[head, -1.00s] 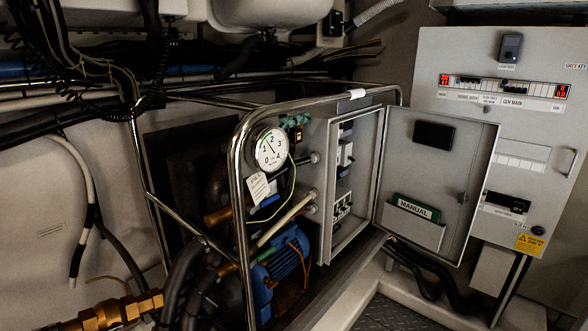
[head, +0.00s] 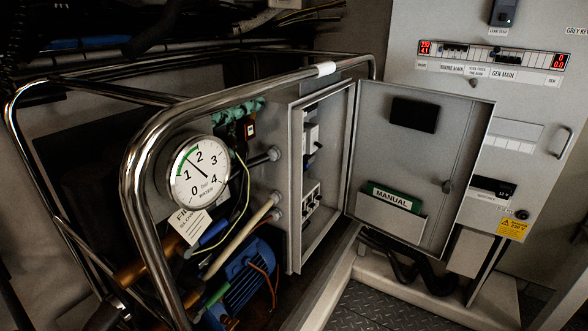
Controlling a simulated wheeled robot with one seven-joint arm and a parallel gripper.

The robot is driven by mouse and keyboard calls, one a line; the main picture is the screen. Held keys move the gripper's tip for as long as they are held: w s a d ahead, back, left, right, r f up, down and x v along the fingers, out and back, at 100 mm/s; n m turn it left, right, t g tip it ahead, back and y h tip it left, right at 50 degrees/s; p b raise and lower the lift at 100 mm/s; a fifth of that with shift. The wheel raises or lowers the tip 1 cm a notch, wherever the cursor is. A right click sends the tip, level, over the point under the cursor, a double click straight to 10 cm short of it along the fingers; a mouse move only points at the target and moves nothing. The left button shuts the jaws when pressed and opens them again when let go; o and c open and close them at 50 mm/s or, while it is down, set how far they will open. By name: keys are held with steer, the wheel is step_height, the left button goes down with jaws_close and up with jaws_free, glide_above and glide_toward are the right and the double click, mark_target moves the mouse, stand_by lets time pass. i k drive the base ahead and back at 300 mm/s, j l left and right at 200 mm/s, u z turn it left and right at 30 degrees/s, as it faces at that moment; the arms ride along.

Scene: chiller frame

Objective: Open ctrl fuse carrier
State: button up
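The control box (head: 297,185) of the chiller frame is in the middle of the head view, with its grey door (head: 412,160) swung open to the right. Inside the box are a white device (head: 311,138) with a dark part, at mid-height, and a white block with several dark knobs or terminals (head: 311,203) lower down. Which of these is the ctrl fuse carrier I cannot tell, as the box is seen at a steep angle and its inside is partly hidden by the side wall. My gripper is not in view.
A bent steel tube frame (head: 133,170) stands in front on the left, around a pressure gauge (head: 199,172), pipes and a blue motor (head: 243,272). A green manual (head: 393,197) sits in the door pocket. A panel cabinet (head: 520,95) stands at right. Chequered floor (head: 375,305) is clear at the bottom.

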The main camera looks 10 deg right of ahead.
mark_target(317, 197)
steer(key=i+l+u, duration=0.3)
steer(key=i+l, duration=1)
steer(key=l, duration=0.1)
